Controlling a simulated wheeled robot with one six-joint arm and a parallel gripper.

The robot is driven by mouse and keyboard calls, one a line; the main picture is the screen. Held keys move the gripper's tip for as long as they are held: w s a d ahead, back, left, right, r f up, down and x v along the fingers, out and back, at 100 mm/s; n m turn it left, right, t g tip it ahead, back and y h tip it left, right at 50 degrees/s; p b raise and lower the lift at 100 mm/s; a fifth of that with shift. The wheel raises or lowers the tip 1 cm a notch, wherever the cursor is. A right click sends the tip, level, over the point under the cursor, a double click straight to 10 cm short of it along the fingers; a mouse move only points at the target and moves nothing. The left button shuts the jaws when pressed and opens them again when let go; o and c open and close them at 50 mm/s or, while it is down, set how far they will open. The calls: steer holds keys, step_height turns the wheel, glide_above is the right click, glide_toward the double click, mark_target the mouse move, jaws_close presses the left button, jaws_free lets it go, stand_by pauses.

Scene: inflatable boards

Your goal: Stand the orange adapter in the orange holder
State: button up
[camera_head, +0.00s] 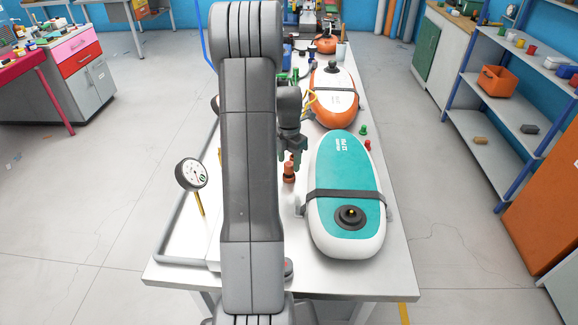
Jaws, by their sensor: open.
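A small orange-brown upright piece (289,171) stands on the white table just below my gripper (292,152). Its colour fits the orange adapter and the orange holder, but it is too small to tell whether it is one of them or both together. My gripper points down, its fingers open just above or around the top of this piece. Whether the fingers touch it cannot be told. My arm hides the table left of it.
A teal and white board (345,215) with a black strap and valve lies to the right. An orange and white board (334,97) lies behind. A pressure gauge (191,174) rises at left.

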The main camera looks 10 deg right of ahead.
mark_target(289, 164)
step_height(289, 164, up, 9)
steer(key=shift+r, duration=0.15)
stand_by(0.4)
step_height(289, 164, down, 12)
steer(key=shift+f, duration=0.15)
step_height(289, 164, up, 3)
steer(key=shift+f, duration=0.1)
steer(key=shift+r, duration=0.45)
